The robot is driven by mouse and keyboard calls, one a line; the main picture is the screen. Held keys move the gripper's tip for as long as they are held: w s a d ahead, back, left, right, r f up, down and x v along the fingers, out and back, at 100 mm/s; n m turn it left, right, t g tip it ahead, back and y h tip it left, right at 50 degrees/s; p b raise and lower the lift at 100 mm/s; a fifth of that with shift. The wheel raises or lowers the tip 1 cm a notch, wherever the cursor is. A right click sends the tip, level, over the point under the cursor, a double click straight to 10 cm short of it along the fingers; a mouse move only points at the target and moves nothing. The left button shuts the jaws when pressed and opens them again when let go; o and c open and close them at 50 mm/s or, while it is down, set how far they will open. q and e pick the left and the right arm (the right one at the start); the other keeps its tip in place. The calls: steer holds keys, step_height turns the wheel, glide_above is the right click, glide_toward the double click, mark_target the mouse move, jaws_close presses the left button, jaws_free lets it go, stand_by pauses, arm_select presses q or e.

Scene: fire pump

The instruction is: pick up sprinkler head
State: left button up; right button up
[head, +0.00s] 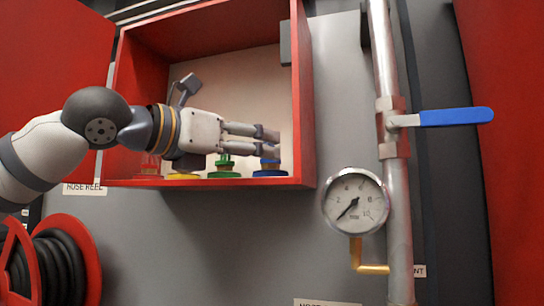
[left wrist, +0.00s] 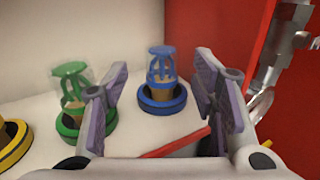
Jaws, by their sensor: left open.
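Several sprinkler heads stand upright on the floor of the open red cabinet. The blue sprinkler head (head: 270,170) is the rightmost, with the green one (head: 224,168) to its left, then the yellow one (head: 184,175) and a red one (head: 150,166). My left gripper (head: 270,142) reaches into the cabinet, open and empty, just above the blue head. In the left wrist view the blue head (left wrist: 161,80) shows ahead in the gap between the two fingers, and the green head (left wrist: 74,95) lies left, partly behind the left finger. My right gripper is not in view.
The cabinet's red right wall (head: 304,100) and front edge (head: 225,183) are close to the gripper. Right of it are a pressure gauge (head: 355,201) and a pipe (head: 385,60) with a blue-handled valve (head: 455,117). A hose reel (head: 75,262) is lower left.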

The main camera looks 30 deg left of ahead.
mark_target(271, 164)
arm_select(q)
steer(key=x, duration=0.4)
steer(key=shift+w+d+f, duration=0.2)
steer(key=shift+w+f, duration=0.15)
steer(key=shift+f, duration=0.05)
steer(key=shift+s, duration=0.1)
steer(key=shift+c, duration=0.9)
jaws_close()
